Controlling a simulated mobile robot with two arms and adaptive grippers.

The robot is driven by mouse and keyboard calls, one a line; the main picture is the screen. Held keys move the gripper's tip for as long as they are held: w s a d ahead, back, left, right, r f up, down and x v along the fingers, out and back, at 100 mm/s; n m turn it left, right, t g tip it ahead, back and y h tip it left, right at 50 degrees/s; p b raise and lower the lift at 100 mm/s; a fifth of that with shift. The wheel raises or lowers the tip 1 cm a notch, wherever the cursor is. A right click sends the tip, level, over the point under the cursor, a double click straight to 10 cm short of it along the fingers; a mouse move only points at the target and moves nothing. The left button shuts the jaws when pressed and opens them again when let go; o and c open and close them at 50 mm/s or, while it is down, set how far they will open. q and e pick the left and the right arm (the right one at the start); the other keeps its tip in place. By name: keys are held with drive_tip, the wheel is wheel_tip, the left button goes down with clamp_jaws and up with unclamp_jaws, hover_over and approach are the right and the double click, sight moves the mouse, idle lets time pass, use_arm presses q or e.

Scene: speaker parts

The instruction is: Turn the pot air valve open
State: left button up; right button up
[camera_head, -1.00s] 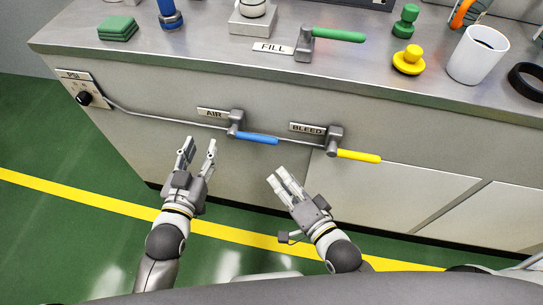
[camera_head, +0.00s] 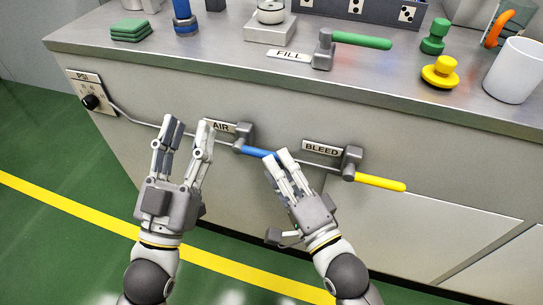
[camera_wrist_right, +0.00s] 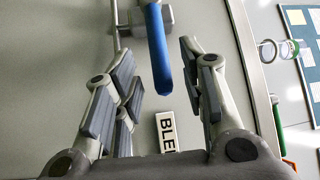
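The air valve has a grey body (camera_head: 243,133) and a blue handle (camera_head: 257,152) pointing right and slightly down, beside the AIR label (camera_head: 220,127). My right gripper (camera_head: 277,157) is at the handle's free end and partly hides it in the head view. In the right wrist view the blue handle (camera_wrist_right: 157,50) reaches between the parted fingers of my right gripper (camera_wrist_right: 158,62), with gaps visible on both sides. My left gripper (camera_head: 189,127) is open and empty, left of the air valve, in front of the cabinet face and pipe.
The bleed valve with its yellow handle (camera_head: 378,182) is close to the right of my right gripper. The fill valve's green handle (camera_head: 362,40) is above on the counter (camera_head: 200,62). A PSI panel with black knob (camera_head: 90,101) is at the left. Lower cabinet front is clear.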

sight(271, 153)
use_arm(q)
drive_tip(key=shift+s+a+r+t+h+b, duration=0.1)
drive_tip(key=shift+s+r+t+h+b, duration=0.05)
drive_tip(key=shift+s+r+t, duration=0.5)
drive_tip(key=shift+s+r+t+h+b, duration=0.15)
drive_tip(key=shift+s+r+t, duration=0.3)
drive_tip(key=shift+r, duration=0.35)
use_arm(e)
drive_tip(key=shift+x, duration=2)
clamp_jaws()
